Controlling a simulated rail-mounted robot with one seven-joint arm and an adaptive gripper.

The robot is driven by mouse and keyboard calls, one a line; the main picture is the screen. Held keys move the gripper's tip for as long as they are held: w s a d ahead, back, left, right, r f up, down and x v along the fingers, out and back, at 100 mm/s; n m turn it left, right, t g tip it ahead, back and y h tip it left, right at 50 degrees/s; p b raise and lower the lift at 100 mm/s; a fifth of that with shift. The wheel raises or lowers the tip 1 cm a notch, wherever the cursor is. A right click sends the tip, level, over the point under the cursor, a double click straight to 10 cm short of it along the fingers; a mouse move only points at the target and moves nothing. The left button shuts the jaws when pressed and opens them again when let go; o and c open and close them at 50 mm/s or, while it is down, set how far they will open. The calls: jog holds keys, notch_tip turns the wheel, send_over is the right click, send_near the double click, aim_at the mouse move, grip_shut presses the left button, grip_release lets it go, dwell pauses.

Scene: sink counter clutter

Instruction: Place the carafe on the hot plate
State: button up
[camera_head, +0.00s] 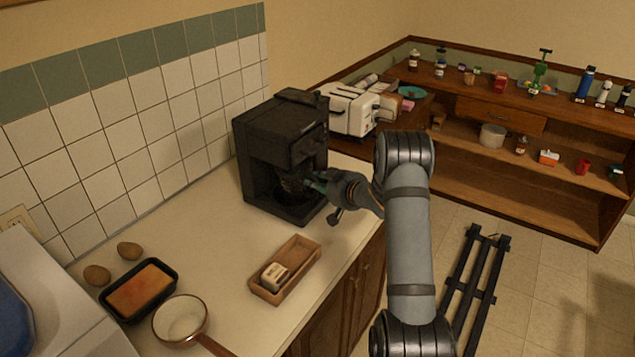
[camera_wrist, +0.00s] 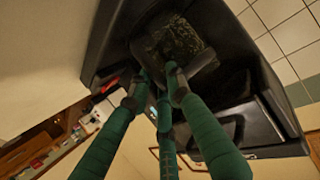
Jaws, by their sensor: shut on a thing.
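The black coffee maker (camera_head: 270,150) stands on the counter against the tiled wall. The carafe (camera_head: 292,187) is dark and sits low in the coffee maker's front opening, mostly in shadow. In the wrist view the carafe (camera_wrist: 178,42) shows as dark, mottled glass inside the black housing (camera_wrist: 235,85). My gripper (camera_head: 316,184) reaches in from the right at the carafe's near side. In the wrist view my gripper's green fingers (camera_wrist: 160,82) are closed together at the carafe's handle side. The hot plate under the carafe is hidden, so I cannot tell whether they touch.
A wooden tray (camera_head: 308,258) with a small block lies in front of the coffee maker. A loaf pan (camera_head: 170,284), a saucepan (camera_head: 156,322) and two brown egg-shaped items are at the left. A white toaster (camera_head: 347,112) stands behind.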

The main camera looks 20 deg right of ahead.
grip_shut()
jog(key=o, duration=0.8)
grip_release()
jog(key=shift+s+r, duration=0.1)
jog(key=v, duration=1.1)
jog(key=shift+s, duration=0.4)
jog(key=shift+d, duration=0.1)
jog(key=x, duration=1.2)
jog(key=shift+w+r, duration=0.1)
